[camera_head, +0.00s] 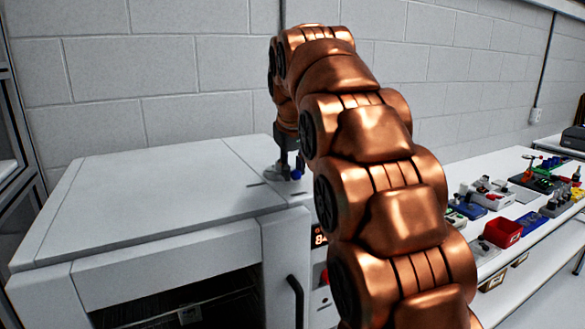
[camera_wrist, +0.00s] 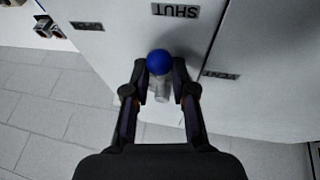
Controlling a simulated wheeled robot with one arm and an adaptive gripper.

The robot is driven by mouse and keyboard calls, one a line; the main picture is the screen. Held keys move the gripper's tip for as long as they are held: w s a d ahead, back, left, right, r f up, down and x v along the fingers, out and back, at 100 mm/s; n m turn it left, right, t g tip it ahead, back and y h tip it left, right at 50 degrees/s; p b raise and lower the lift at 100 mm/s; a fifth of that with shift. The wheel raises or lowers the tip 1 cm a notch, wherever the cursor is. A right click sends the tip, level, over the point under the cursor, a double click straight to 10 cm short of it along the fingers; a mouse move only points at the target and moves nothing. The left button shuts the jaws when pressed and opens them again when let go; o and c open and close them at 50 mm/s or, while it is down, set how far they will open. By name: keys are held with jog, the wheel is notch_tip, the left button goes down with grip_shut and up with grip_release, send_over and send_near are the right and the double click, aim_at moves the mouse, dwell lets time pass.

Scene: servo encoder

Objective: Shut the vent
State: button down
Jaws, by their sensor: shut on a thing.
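The vent control is a lever with a round blue knob (camera_wrist: 159,62) and a pale metal shaft, on the white top of an oven-like cabinet. In the wrist view it lies between the two fingers of my gripper (camera_wrist: 159,82), which is shut on it. A label reading SHUT (camera_wrist: 175,10) is above the knob, and a VENT label (camera_wrist: 221,75) is to its right. In the head view the gripper (camera_head: 290,172) points down at the right part of the cabinet top (camera_head: 150,195), with a bit of blue knob (camera_head: 297,174) beside the fingers.
My copper arm hides much of the cabinet's right front. A black door handle (camera_head: 296,300) and a lit display (camera_head: 319,236) are on the front. A white bench (camera_head: 520,235) at right holds a red bin (camera_head: 502,232) and several small devices. A block wall stands behind.

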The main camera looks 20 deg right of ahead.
jog(key=c, duration=1)
grip_release()
jog(key=shift+o, duration=0.2)
jog(key=v, duration=0.7)
jog(key=shift+r, duration=0.25)
jog(key=shift+s, duration=0.15)
